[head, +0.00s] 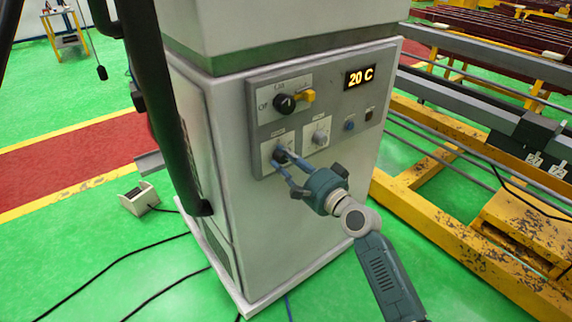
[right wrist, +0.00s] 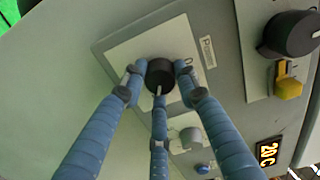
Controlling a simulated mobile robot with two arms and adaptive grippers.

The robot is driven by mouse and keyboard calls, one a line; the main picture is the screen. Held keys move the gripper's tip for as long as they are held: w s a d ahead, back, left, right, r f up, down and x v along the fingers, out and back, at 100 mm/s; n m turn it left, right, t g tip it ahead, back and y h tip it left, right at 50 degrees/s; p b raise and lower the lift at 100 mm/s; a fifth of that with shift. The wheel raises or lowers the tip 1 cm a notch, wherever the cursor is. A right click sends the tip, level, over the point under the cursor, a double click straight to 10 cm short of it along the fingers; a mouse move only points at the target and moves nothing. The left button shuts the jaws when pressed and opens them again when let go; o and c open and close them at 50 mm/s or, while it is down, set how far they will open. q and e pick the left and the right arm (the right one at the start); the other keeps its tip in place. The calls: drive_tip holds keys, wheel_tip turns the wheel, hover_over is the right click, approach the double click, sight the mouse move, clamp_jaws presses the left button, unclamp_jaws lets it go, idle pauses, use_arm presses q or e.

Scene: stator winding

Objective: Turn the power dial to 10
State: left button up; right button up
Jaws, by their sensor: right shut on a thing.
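The power dial (right wrist: 160,73) is a round black knob with a white pointer mark, on a pale square plate at the lower left of the control panel (head: 340,75). In the head view the dial (head: 280,156) is partly hidden by my fingers. My right gripper (head: 284,158) reaches it from the lower right. In the right wrist view its blue fingers (right wrist: 160,80) close around the knob from several sides. The scale around the dial is too small to read. My left gripper is not in view.
Above the dial sit a larger black rotary switch (head: 284,103) and a yellow lever (head: 306,96). A grey knob (head: 320,137) is to its right. The display (head: 359,77) reads "20 C". Yellow frames (head: 430,209) stand at right; cables lie on the green floor.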

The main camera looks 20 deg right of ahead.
drive_tip(key=n, duration=0.2)
drive_tip(key=n+b, duration=0.1)
drive_tip(key=n, duration=0.1)
drive_tip(key=shift+a+f, duration=0.1)
drive_tip(key=shift+f, duration=0.1)
drive_tip(key=n, duration=0.2)
drive_tip(key=shift+n+b, duration=0.3)
drive_tip(key=n, duration=0.2)
drive_tip(key=shift+n, duration=0.3)
drive_tip(key=shift+f+n, duration=0.1)
drive_tip(key=shift+n, duration=1.6)
drive_tip(key=shift+s+f, duration=0.1)
drive_tip(key=o, duration=0.9)
drive_tip(key=shift+o, duration=1.3)
drive_tip(key=shift+r, duration=0.2)
